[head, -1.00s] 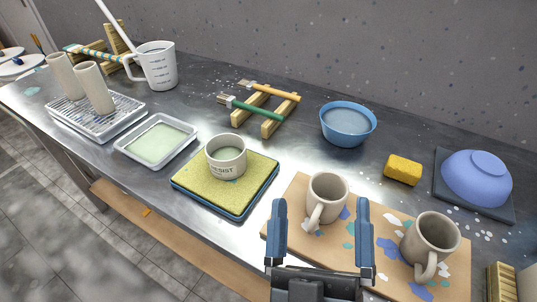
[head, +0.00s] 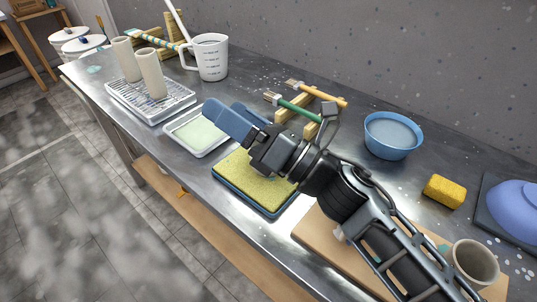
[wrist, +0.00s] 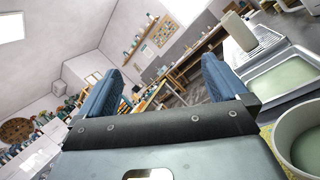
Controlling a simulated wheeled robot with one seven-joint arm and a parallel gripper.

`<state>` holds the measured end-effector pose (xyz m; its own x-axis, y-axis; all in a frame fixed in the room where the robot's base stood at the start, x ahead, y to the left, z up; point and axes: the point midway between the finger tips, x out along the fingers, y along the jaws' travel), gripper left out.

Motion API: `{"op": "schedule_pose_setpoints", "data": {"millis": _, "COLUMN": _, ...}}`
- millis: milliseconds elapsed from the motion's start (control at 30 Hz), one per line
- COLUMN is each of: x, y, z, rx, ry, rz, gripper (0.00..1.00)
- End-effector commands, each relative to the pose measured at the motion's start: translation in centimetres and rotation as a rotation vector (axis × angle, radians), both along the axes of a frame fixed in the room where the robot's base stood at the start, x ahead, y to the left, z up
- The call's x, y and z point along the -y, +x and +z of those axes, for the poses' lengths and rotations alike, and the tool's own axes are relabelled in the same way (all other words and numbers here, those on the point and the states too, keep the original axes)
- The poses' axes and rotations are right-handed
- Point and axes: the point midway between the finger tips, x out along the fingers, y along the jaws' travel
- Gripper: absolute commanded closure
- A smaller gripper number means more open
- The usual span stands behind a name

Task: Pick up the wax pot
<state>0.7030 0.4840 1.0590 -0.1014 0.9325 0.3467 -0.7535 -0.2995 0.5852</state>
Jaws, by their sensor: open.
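The wax pot (wrist: 306,146) is a pale round pot with grey-green contents. In the wrist view it shows at the lower right, cut off by the frame edge, beside my gripper and outside the jaws. In the head view my gripper and wrist hide it. The yellow sponge-topped blue block (head: 240,178) it stood on still shows there. My gripper (head: 226,118) has blue fingers, is turned toward the left and hovers above the block. The space between its fingers (wrist: 160,72) is empty, and the jaws are open.
A shallow tray of green glaze (head: 196,133) lies left of the block, with a drip rack (head: 152,104) holding two grey cylinders behind. Brushes on a wooden rest (head: 300,108) and a blue bowl (head: 392,135) stand beyond. A mug (head: 472,262) stands at the lower right.

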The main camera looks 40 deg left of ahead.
Motion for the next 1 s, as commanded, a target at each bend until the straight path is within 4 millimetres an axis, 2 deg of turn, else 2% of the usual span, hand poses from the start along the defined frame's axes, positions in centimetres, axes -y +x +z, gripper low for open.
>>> {"op": "schedule_pose_setpoints", "data": {"millis": 167, "x": 0.7, "y": 2.3, "z": -3.4, "rx": 0.255, "ry": -0.174, "rz": 0.017, "gripper": 0.0}}
{"op": "schedule_pose_setpoints", "data": {"millis": 400, "x": 4.8, "y": 7.7, "z": -8.1, "rx": 0.608, "ry": -0.418, "rz": 0.051, "gripper": 0.0}}
{"op": "schedule_pose_setpoints", "data": {"millis": 500, "x": 6.3, "y": 9.0, "z": -9.8, "rx": 0.707, "ry": -0.496, "rz": 0.077, "gripper": 0.0}}
{"op": "schedule_pose_setpoints", "data": {"millis": 600, "x": 7.2, "y": 9.4, "z": -11.7, "rx": 0.769, "ry": -0.555, "rz": 0.108, "gripper": 0.0}}
{"op": "schedule_pose_setpoints", "data": {"millis": 700, "x": 7.5, "y": 9.4, "z": -12.7, "rx": 0.798, "ry": -0.584, "rz": 0.126, "gripper": 0.0}}
{"op": "schedule_pose_setpoints", "data": {"millis": 1000, "x": 5.1, "y": 8.8, "z": -13.9, "rx": 0.803, "ry": -0.592, "rz": 0.133, "gripper": 0.0}}
